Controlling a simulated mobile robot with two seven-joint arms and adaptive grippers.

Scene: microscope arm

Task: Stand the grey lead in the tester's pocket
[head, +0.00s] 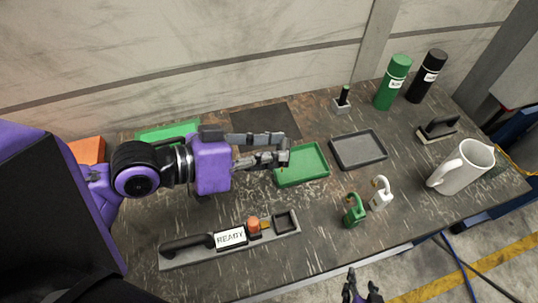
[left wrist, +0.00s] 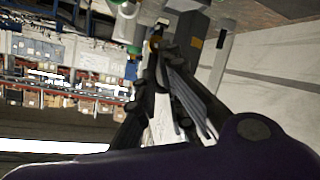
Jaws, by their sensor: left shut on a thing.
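The tester (head: 230,238) lies near the table's front edge, with a black handle, a READY label, an orange knob and a square dark pocket (head: 286,221) at its right end. My left gripper (head: 284,152) is above the green tray, behind the pocket. It is shut on a small grey piece, apparently the grey lead (head: 284,158), mostly hidden by the fingers. In the left wrist view, the fingers (left wrist: 157,50) meet around a small dark piece with a yellowish end. My right gripper (head: 361,289) is at the bottom edge, partly cut off, its fingers apart and empty.
A green tray (head: 318,175) and a grey tray (head: 359,136) lie in the middle. A green padlock-like piece (head: 353,213), a white one (head: 380,196) and a white mug (head: 463,168) stand at right. Bottles (head: 391,87) stand at the back. Table between green tray and tester is clear.

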